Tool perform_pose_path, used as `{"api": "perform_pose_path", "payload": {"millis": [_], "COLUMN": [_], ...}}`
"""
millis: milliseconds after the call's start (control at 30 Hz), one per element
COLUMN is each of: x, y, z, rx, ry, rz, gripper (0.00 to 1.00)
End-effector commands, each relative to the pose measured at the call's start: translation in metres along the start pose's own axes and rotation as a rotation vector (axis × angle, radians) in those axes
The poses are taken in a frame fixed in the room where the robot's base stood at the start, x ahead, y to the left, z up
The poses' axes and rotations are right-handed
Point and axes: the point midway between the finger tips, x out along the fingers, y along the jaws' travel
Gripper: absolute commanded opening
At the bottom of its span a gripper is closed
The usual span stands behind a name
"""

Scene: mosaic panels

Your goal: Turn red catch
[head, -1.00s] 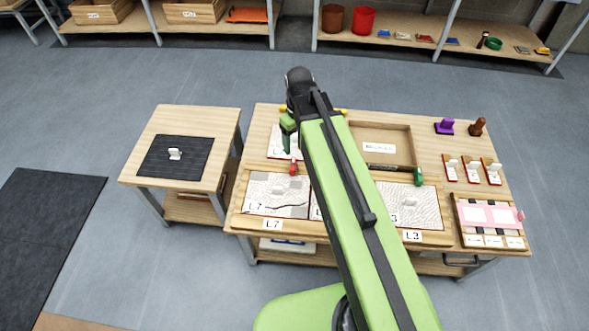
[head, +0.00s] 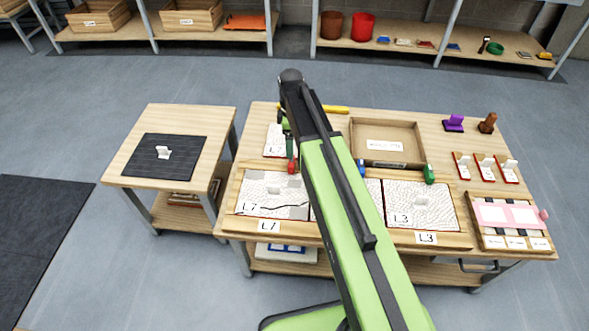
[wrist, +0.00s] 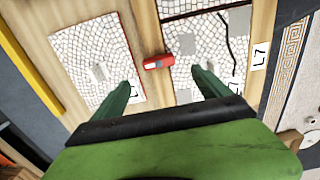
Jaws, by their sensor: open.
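The red catch (head: 292,167) sits at the back edge of the wooden frame, above the L7 panel (head: 262,207). In the wrist view the red catch (wrist: 158,62) lies between and beyond the two green fingers. My gripper (wrist: 166,82) is open and empty, and the catch appears apart from both fingers. In the head view my gripper (head: 287,145) is just behind the catch, partly hidden by my arm. The wooden frame (head: 228,219) holds the L7 panel at left and the L3 panel (head: 420,206) at right; my arm covers its middle.
A green catch (head: 429,174) and a blue catch (head: 361,168) stand along the same frame edge. A loose mosaic panel (wrist: 92,58) lies behind the frame. A cardboard tray (head: 412,128) is at the back. A side table (head: 122,178) with a dark mat stands at left.

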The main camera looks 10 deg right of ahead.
Motion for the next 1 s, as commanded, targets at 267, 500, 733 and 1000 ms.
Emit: {"api": "perform_pose_path", "payload": {"millis": [267, 500, 733, 1000], "x": [0.068, 0.111, 0.118, 0.116], "y": [0.000, 0.000, 0.000, 0.000], "z": [0.000, 0.000, 0.000, 0.000], "rx": [0.001, 0.001, 0.001, 0.001], "ry": [0.000, 0.000, 0.000, 0.000], "rz": [0.000, 0.000, 0.000, 0.000], "gripper": [0.87, 0.87, 0.87, 0.73]}}
